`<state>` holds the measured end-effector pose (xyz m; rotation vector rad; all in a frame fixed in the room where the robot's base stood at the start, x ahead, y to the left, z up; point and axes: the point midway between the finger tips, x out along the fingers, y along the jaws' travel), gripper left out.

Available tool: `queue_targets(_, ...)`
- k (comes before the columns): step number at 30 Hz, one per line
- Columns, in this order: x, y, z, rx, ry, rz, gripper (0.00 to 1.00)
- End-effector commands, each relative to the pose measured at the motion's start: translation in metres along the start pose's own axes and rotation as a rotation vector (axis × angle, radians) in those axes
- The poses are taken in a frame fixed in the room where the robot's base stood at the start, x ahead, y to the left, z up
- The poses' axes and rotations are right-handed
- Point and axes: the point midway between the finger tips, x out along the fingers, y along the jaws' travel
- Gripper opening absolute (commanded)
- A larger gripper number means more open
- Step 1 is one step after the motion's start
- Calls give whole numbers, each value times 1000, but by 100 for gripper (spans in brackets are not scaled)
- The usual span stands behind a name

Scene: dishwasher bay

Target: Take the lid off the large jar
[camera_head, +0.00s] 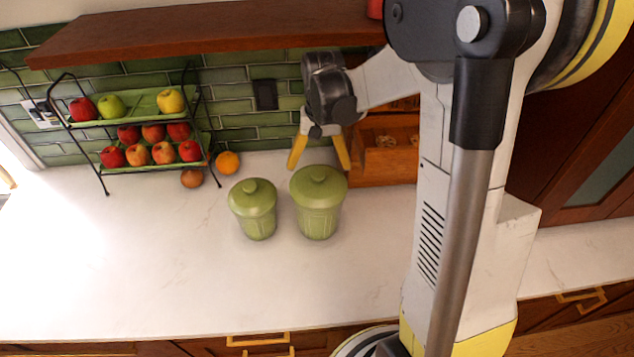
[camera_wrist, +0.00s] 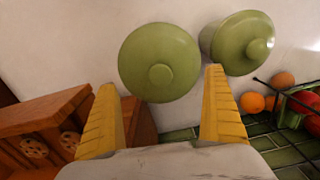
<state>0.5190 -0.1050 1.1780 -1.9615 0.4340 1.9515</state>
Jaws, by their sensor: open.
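The large green jar (camera_head: 318,213) stands upright on the white counter, with its green knobbed lid (camera_head: 319,182) on top. A smaller green jar (camera_head: 256,224) with its own knobbed lid (camera_head: 252,194) stands just left of it. My gripper (camera_head: 320,168) is open and empty, its yellow fingers pointing down behind and above the large jar's lid. In the wrist view, the large lid (camera_wrist: 160,64) lies beyond the fingertips of my gripper (camera_wrist: 162,78), its knob roughly between them. The small jar (camera_wrist: 240,44) is at upper right there, close to the right fingertip. I see no contact with either lid.
A wooden box (camera_head: 388,150) with cookies stands right of the large jar, close to my gripper. A two-tier fruit rack (camera_head: 110,167) is at left, with an orange (camera_head: 228,163) nearby. A wooden shelf (camera_head: 210,36) overhangs the back. The front counter is clear.

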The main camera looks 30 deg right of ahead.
Motion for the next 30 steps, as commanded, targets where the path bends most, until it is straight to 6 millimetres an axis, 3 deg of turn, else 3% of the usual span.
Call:
queue_targets(12,52,3,-2,0,0,0,100)
queue_targets(20,55,3,-1,0,0,0,100)
queue_targets(23,55,3,-1,0,0,0,76)
queue_targets(27,55,3,-1,0,0,0,33)
queue_targets(30,55,3,-1,0,0,0,25)
